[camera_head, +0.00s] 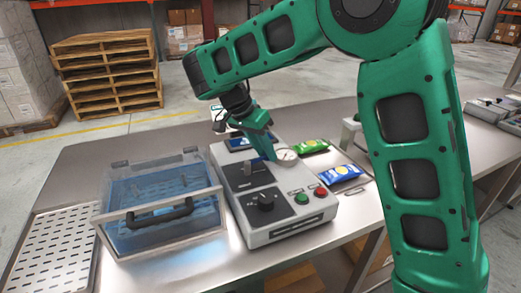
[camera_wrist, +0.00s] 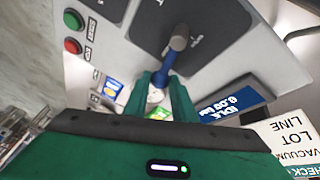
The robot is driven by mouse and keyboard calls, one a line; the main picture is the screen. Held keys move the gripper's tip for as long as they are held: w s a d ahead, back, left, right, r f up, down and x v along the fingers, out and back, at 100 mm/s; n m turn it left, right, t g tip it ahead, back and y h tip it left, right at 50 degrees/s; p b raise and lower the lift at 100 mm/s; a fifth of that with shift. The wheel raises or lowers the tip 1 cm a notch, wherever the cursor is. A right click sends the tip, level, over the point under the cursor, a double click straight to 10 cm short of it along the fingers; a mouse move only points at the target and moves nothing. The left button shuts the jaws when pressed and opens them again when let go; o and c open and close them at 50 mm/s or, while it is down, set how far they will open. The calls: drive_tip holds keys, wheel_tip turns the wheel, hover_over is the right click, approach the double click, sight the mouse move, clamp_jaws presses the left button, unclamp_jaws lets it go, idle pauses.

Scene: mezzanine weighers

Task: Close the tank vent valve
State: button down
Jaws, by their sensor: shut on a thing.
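The control unit (camera_head: 285,225) is a grey box on the steel table. A small valve lever with a grey pivot (camera_wrist: 178,40) and a blue handle (camera_wrist: 166,72) stands on its dark upper plate (camera_head: 237,178). My gripper (camera_head: 268,153) is over the far right part of that plate. In the wrist view its green fingers (camera_wrist: 163,84) are shut on the blue handle, which points from the pivot towards my gripper. The fingers partly hide the handle in the head view. The lever's markings are too blurred to read.
A clear-lidded tank (camera_head: 160,205) stands left of the unit. A black knob (camera_head: 265,201), green button (camera_head: 301,198) and red button (camera_head: 320,193) are on the unit's near part. A round gauge (camera_head: 286,155), green packet (camera_head: 313,146) and blue packet (camera_head: 342,172) lie close to my gripper.

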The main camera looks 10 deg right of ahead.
drive_tip(key=shift+s+d+m+g, duration=0.1)
drive_tip(key=shift+s+m+g, duration=0.45)
drive_tip(key=shift+m, duration=0.65)
drive_tip(key=shift+s, duration=0.1)
drive_tip(key=c, duration=1.5)
unclamp_jaws()
drive_tip(key=shift+r, duration=0.1)
drive_tip(key=shift+v, duration=5.3)
